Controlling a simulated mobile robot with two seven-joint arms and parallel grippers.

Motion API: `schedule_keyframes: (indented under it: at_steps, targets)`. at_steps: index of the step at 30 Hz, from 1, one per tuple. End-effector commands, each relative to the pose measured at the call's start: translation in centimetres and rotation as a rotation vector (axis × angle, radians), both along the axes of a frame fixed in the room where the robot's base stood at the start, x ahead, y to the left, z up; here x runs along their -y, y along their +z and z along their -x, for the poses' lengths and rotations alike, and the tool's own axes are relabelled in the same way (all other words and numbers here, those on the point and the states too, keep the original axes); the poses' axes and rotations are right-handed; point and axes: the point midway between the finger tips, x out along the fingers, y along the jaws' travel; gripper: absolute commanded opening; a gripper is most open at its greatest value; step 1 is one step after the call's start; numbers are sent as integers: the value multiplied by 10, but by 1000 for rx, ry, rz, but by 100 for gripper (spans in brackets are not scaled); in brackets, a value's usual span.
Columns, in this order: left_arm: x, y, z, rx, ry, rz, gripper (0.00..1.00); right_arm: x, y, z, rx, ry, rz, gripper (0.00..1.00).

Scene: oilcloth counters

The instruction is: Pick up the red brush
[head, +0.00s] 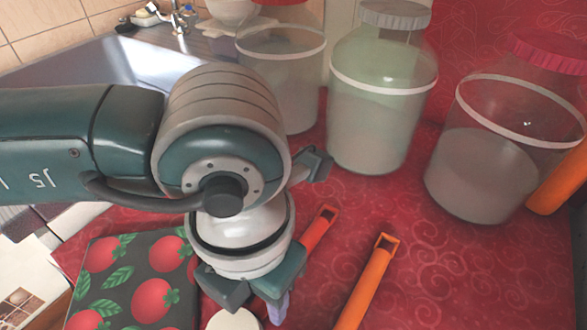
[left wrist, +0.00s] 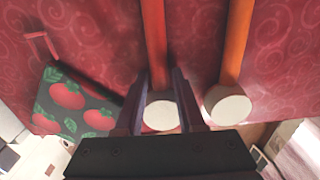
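The red brush (head: 318,229) lies on the red patterned oilcloth, its middle hidden behind my left gripper in the head view. In the left wrist view its red handle (left wrist: 154,40) runs up from between the fingers, and a round white end (left wrist: 160,115) shows between them. My left gripper (left wrist: 162,75) is open, its fingers on either side of the brush. A little space shows at the right finger; whether the left finger touches is unclear. In the head view the left gripper (head: 265,290) points down at the brush. My right gripper is not in view.
An orange brush-like thing (head: 368,285) lies close to the right of the red one. Several large jars (head: 380,110) stand behind. Oilcloth (head: 450,270) is clear at front right.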

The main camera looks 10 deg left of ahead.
Motion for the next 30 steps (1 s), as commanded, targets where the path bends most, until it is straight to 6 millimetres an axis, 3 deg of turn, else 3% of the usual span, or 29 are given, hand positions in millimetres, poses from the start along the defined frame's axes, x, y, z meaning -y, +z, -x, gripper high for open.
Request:
schedule_keyframes:
  at_steps: [1,9,24,30]
  targets:
    - [0,0,0,0,0,0,31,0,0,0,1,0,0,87]
    - [0,0,0,0,0,0,1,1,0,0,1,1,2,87]
    - [0,1,0,1,0,0,0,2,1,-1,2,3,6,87]
    - [0,16,-1,2,1,2,0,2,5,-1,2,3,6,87]
